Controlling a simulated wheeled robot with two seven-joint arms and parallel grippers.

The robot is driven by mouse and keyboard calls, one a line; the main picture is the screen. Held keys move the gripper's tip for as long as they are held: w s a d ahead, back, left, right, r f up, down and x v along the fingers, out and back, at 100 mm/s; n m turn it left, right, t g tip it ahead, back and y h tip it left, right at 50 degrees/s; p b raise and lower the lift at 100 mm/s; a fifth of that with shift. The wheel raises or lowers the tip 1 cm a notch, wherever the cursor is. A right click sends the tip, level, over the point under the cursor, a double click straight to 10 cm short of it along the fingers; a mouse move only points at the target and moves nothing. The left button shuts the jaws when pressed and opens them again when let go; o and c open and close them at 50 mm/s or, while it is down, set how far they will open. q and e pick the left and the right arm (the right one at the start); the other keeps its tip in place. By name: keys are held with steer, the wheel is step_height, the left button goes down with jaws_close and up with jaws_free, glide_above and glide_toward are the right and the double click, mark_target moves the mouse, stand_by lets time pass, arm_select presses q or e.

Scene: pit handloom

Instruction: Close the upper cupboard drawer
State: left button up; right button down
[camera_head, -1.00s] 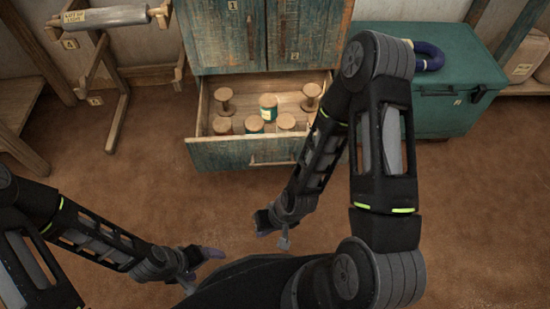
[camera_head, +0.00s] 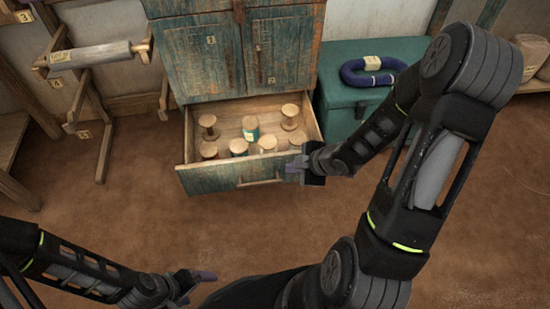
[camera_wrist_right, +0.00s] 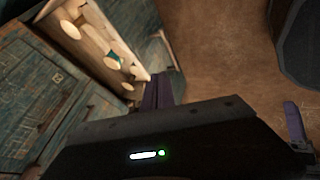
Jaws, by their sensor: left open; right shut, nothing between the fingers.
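The open drawer (camera_head: 215,178), with a worn teal-green front and a bar handle, sticks out below the doors of the weathered cupboard (camera_head: 205,55). Several wooden spools stand in it, among them one wrapped in green (camera_head: 250,128). My right gripper (camera_head: 295,168) is shut and empty at the right end of the drawer front; I cannot tell if it touches. In the right wrist view its purple fingers (camera_wrist_right: 165,90) are beside the drawer (camera_wrist_right: 95,45). My left gripper (camera_head: 195,283) is open and empty, low over the floor, well away from the drawer.
A teal chest (camera_head: 345,115) with a blue coil (camera_head: 370,75) on it stands right of the cupboard, behind my right arm. A wooden stand with a pale roller (camera_head: 90,55) is on the left. The brown floor (camera_head: 130,215) before the drawer is clear.

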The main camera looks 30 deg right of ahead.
steer(key=shift+f, duration=0.1)
arm_select(q)
steer(key=shift+f+b, duration=2)
steer(key=shift+b, duration=0.05)
arm_select(e)
glide_toward(268, 162)
steer(key=shift+x, duration=2.5)
steer(key=shift+s, duration=0.1)
